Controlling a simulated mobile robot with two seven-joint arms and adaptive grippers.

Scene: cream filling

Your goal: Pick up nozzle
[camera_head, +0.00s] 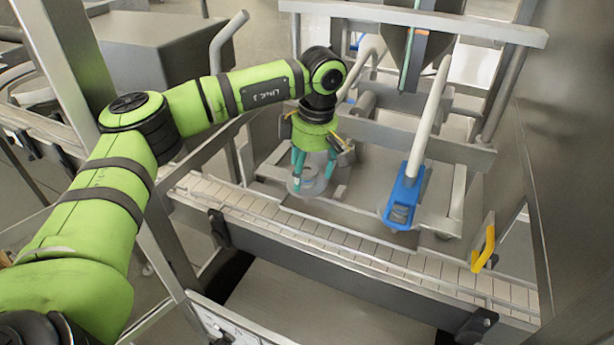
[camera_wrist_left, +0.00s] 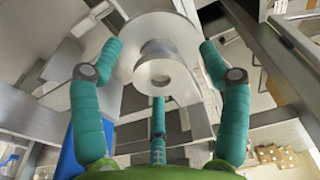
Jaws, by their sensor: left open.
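My left gripper (camera_head: 316,172) points down over the machine frame in the head view, with its teal fingers spread open. A grey metal nozzle with a round flange (camera_head: 308,187) shows between and below the fingers. In the left wrist view the nozzle (camera_wrist_left: 163,72) is in the middle, with the open fingers of the left gripper (camera_wrist_left: 160,62) around it. Gaps show between the side fingers and the nozzle. I cannot tell whether the third finger touches it. My right gripper is not in view.
A blue bracket (camera_head: 396,212) at the end of a white pipe (camera_head: 430,110) stands right of the gripper. A slatted conveyor (camera_head: 330,240) runs in front. A yellow handle (camera_head: 484,246) is at the right. Metal frame bars surround the gripper.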

